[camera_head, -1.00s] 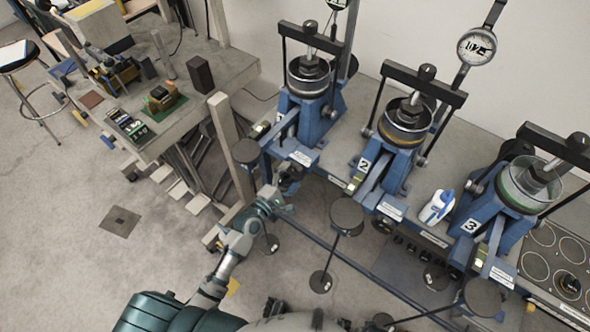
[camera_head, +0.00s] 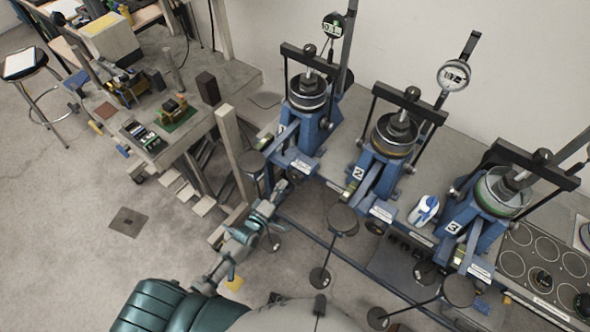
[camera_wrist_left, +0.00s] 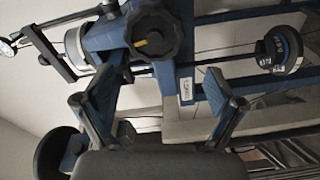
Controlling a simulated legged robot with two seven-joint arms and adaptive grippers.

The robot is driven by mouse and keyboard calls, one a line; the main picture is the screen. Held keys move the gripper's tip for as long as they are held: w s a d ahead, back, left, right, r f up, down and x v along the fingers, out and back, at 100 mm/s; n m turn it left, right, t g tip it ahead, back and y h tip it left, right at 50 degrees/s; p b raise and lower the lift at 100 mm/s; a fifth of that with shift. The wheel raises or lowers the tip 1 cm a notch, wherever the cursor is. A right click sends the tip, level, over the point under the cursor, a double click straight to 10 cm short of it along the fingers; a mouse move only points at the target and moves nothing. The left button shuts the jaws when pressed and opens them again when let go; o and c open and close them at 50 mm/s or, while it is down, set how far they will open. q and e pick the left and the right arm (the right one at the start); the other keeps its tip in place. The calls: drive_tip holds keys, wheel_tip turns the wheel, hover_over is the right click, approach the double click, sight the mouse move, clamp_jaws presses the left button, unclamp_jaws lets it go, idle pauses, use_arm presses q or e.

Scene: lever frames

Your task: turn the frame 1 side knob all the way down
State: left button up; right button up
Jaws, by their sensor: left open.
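Frame 1 (camera_head: 312,118) is the leftmost of three blue lever frames on the bench, with a dark ring and a black crossbar on top. Its side knob is the black lobed knob (camera_wrist_left: 157,30) at the top of the left wrist view, with an orange mark near its hub. I cannot make the knob out in the head view. My left gripper (camera_head: 284,188) is low in front of frame 1. In the left wrist view the left gripper (camera_wrist_left: 158,82) is open and empty, its fingers spread below the knob, apart from it. My right gripper is not in view.
Frame 2 (camera_head: 388,150) and frame 3 (camera_head: 484,208) stand to the right, with a white-blue bottle (camera_head: 424,210) between them. Round black pads (camera_head: 342,220) stick out in front of the bench. A wooden post (camera_head: 236,150) stands close left of my arm.

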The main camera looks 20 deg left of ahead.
sight(294, 180)
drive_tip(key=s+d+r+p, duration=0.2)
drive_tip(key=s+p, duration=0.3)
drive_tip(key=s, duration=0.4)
use_arm(q)
drive_tip(key=w+d+m+b, duration=0.1)
drive_tip(key=m, duration=0.1)
drive_tip(key=w+d+m+h+b, duration=0.1)
drive_tip(key=w+m+b, duration=0.1)
drive_tip(key=w+d+m+b, duration=0.1)
drive_tip(key=w+m+b, duration=0.1)
drive_tip(key=shift+w+d+f+m+h, duration=0.2)
drive_tip(key=shift+d+m+h, duration=0.1)
drive_tip(key=shift+m, duration=0.1)
drive_tip(key=shift+w+r, duration=0.1)
drive_tip(key=shift+w, duration=0.05)
drive_tip(key=shift+c, duration=0.9)
drive_tip(key=shift+r, duration=0.1)
drive_tip(key=c, duration=1.4)
drive_tip(key=shift+w, duration=0.1)
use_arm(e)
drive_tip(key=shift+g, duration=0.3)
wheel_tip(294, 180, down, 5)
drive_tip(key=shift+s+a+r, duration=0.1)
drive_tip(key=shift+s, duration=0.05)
